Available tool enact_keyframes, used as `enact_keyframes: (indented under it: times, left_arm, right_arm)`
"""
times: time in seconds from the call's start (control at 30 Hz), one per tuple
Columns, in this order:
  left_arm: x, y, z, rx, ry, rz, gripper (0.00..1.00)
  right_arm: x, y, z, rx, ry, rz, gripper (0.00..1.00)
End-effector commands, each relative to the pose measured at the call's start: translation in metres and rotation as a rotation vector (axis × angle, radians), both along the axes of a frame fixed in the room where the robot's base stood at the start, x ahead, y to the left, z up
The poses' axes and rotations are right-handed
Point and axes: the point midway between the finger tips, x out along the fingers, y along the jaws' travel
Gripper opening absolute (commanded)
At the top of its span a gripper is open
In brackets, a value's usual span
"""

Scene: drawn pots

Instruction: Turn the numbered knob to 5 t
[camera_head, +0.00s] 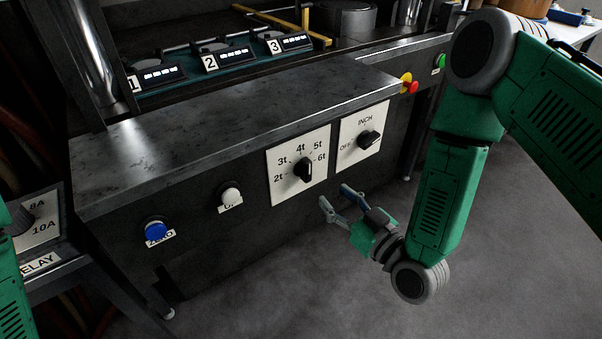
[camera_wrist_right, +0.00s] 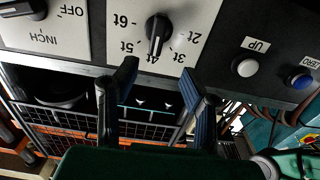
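The numbered knob (camera_head: 303,170) is black, on a white plate (camera_head: 281,188) marked 2t to 6t on the dark machine front. In the right wrist view the knob (camera_wrist_right: 157,30) appears upside down, and its white line points about at 4t. My right gripper (camera_head: 335,196) is below and right of the knob in the head view, apart from it. Its two fingers are spread and empty; they also show in the right wrist view (camera_wrist_right: 160,85), with the knob beyond them. Part of my left arm shows at the left edge; its gripper is out of view.
An OFF/INCH switch (camera_head: 369,139) is right of the numbered plate. A white UP button (camera_head: 230,196) and a blue ZERO button (camera_head: 156,230) are to the left. A red button (camera_head: 412,87) is at upper right. A metal ledge (camera_head: 240,115) overhangs the panel.

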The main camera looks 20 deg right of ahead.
Motion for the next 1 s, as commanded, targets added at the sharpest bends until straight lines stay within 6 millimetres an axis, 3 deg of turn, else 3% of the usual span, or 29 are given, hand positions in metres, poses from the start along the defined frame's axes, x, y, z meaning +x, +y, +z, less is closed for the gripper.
enact_keyframes:
  times: [0.3,0.5,0.73,0.97,1.0]
  left_arm:
    - [0.0,0.0,-0.008,0.0,0.001,0.001,0.4]
    - [-0.001,0.0,-0.012,0.0,0.001,0.0,0.4]
    - [-0.001,0.0,-0.013,0.0,0.002,0.0,0.4]
    - [-0.001,0.0,-0.013,0.001,0.002,0.001,0.4]
    - [-0.001,0.001,-0.013,0.001,0.002,0.001,0.4]
  right_arm:
    - [0.065,0.013,-0.003,0.012,-0.002,-0.002,0.38]
    - [0.094,0.026,-0.003,0.01,-0.001,-0.001,0.38]
    - [0.107,0.036,-0.001,0.004,0.003,0.0,0.38]
    - [0.108,0.033,-0.002,0.009,0.002,0.001,0.38]
    - [0.108,0.033,-0.002,0.009,0.002,0.001,0.34]
